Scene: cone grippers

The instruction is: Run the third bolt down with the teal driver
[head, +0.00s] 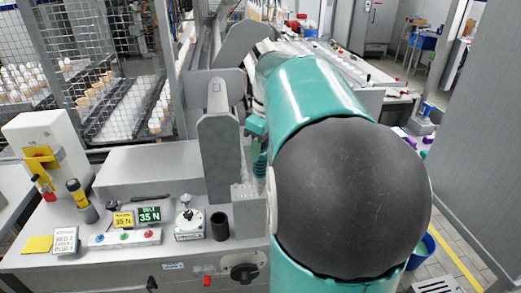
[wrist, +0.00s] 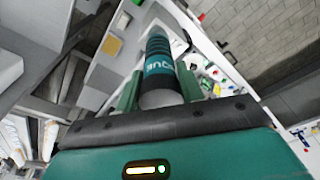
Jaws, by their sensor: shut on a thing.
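My gripper (wrist: 160,84) is shut on the teal driver (wrist: 158,62), a dark ribbed tool with a teal band and partly readable white letters. One finger stands on each side of it in the wrist view. In the head view the driver (head: 260,166) shows as a narrow ribbed piece left of my large arm joint. It hangs roughly upright above a small grey block (head: 245,207) on the bench. I cannot make out any bolt, and I cannot tell whether the driver's tip touches anything. My arm hides the area to the right.
A black cup (head: 219,226), a grey switch box (head: 189,224) and a button panel (head: 125,236) stand on the bench left of the driver. An upright grey plate (head: 219,145) rises close by. Mesh guards (head: 85,60) stand behind, and a grey wall (head: 470,150) bounds the right.

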